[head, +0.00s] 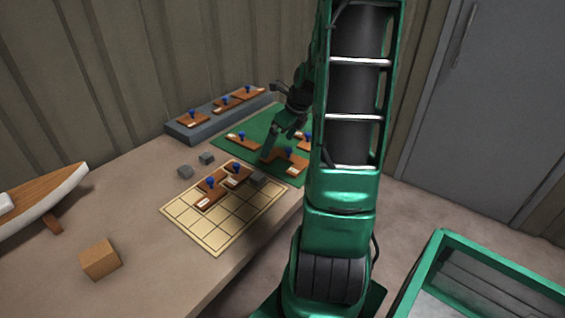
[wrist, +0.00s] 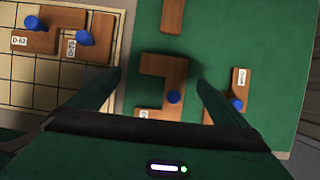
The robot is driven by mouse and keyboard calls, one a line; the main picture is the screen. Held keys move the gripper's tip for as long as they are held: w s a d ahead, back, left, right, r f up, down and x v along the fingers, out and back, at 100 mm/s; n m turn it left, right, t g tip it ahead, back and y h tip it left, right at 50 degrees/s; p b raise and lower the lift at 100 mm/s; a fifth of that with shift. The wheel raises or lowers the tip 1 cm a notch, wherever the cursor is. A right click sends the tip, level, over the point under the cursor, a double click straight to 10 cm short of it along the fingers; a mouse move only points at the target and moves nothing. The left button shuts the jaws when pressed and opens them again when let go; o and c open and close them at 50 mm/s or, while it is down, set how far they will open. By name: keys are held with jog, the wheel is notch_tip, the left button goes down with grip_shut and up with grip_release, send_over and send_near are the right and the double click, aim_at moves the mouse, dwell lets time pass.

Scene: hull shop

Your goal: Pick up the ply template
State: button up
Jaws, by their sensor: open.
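Several flat brown ply pieces with blue knobs and white labels are in view; I cannot tell which the task means. One angular ply piece (wrist: 152,66) lies on the green mat between my gripper's fingers in the wrist view. My gripper (wrist: 157,82) is open and empty above it, its fingers on either side. In the head view my gripper (head: 267,155) hangs over the mat, beside a ply piece (head: 289,165). Another ply piece (wrist: 232,82) lies to the right in the wrist view, partly hidden by a finger, and one (wrist: 172,14) lies above.
The green mat (head: 262,122) borders a pale gridded board (head: 215,238) holding ply pieces (head: 210,192). A grey-blue raised block (head: 180,135) bears more pieces. Small grey blocks (head: 185,171), a wooden cube (head: 100,260) and a model boat hull (head: 45,197) stand on the bench. A green-rimmed bin (head: 480,262) is at right.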

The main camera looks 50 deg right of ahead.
aim_at(275, 155)
jog(key=shift+d+x, duration=0.2)
jog(key=shift+x, duration=1.15)
jog(key=shift+d+x, duration=0.2)
jog(key=shift+x, duration=1.15)
jog(key=shift+s, duration=0.15)
jog(key=shift+c, duration=0.5)
jog(key=c, duration=1.1)
